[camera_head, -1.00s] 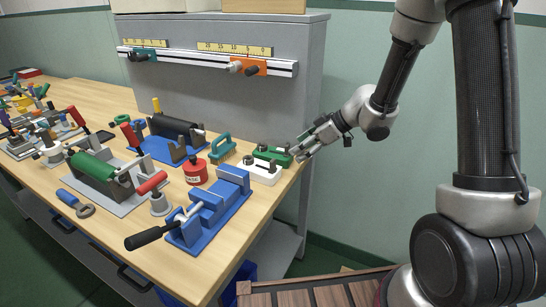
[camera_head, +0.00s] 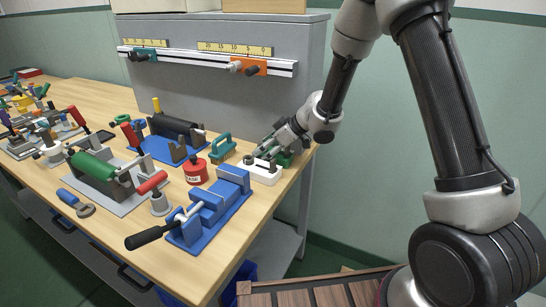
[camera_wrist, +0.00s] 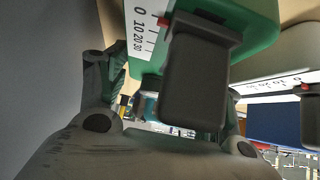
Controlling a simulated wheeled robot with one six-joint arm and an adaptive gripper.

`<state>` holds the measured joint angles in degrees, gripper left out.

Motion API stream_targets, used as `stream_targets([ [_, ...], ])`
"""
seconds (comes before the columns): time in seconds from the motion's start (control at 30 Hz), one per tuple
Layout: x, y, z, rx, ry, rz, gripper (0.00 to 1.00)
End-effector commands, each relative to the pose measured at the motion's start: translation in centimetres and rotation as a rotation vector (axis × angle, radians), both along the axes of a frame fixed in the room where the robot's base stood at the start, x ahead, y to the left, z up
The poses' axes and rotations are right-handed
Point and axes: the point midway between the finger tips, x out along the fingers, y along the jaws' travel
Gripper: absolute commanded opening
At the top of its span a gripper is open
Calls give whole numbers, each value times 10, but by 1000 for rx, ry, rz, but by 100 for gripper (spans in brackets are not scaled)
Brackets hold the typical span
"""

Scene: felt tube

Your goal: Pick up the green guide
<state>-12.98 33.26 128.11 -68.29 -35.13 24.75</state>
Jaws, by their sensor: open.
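The green guide (camera_head: 285,160) is a low green block at the right end of the bench, behind a white guide (camera_head: 262,175). My gripper (camera_head: 267,149) is over it, and arm and fingers cover most of it in the head view. In the wrist view the green guide (camera_wrist: 255,52) fills the upper right, with a white 0–30 scale, a red mark and a black upright knob. My open gripper (camera_wrist: 165,92) has one finger on each side of the knob, with the knob in front of the palm. I cannot tell whether the fingers touch it.
The white guide stands close in front, with its own scale and knob. A grey panel (camera_head: 220,90) rises behind. The bench's right edge is near.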

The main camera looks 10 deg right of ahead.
Motion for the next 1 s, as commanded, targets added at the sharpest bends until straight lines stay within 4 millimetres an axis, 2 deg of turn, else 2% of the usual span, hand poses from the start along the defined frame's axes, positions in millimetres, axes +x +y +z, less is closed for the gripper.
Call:
stream_targets([
  [0.13, 0, 0, 0, 0, 0, 0, 66],
  [0.43, 0, -1, 0, 0, 1, -1, 13],
  [0.77, -1, 0, 4, 1, -1, -1, 13],
  [0.87, -4, 2, 11, 1, -2, -1, 13],
  [1.0, -2, 1, 34, 2, -5, -1, 13],
])
